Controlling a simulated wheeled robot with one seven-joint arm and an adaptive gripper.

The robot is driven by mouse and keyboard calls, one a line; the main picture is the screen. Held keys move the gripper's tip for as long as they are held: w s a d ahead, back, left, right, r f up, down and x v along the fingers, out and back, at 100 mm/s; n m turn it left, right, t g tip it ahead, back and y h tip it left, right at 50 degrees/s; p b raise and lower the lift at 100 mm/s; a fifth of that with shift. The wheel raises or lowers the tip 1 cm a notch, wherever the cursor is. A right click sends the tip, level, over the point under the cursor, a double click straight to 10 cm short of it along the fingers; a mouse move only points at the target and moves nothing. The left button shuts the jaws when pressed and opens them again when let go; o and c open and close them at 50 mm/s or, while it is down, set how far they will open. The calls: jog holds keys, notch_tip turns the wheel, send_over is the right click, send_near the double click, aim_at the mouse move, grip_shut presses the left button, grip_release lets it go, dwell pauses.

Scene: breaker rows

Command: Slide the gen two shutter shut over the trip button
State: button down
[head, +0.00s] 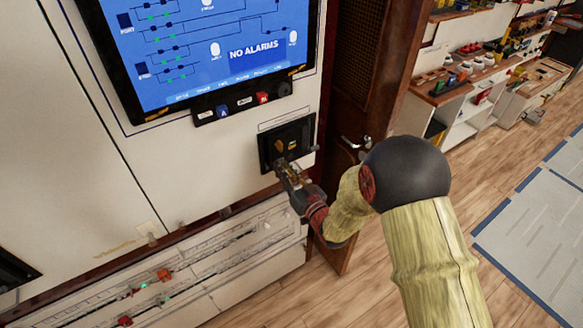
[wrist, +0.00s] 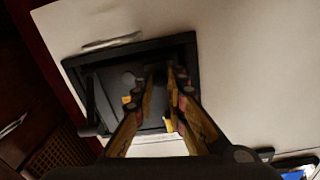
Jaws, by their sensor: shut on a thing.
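A black framed panel (head: 301,132) is set in the white cabinet wall below the screen; it also shows in the wrist view (wrist: 186,47). A small yellow piece (head: 292,145) shows in its recess. My gripper (head: 281,164) reaches the lower left part of this panel. In the wrist view my gripper (wrist: 166,78) has its fingers in the recess, shut on a dark part that I take to be the shutter's grip, mostly hidden between them. A small orange-yellow spot (wrist: 127,100) shows left of the fingers. I cannot read a label or make out the trip button for certain.
A screen (head: 215,45) reading "NO ALARMS" is above, with a row of buttons (head: 243,104) under it. A breaker strip (head: 190,270) with small lights runs along the lower cabinet. A wooden door (head: 353,95) with a handle stands close on the right. Floor is open beyond my arm.

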jog(key=shift+s+a, duration=0.1)
jog(key=shift+a, duration=0.05)
jog(key=c, duration=1.8)
grip_release()
jog(key=shift+o, duration=0.2)
jog(key=v, duration=1.2)
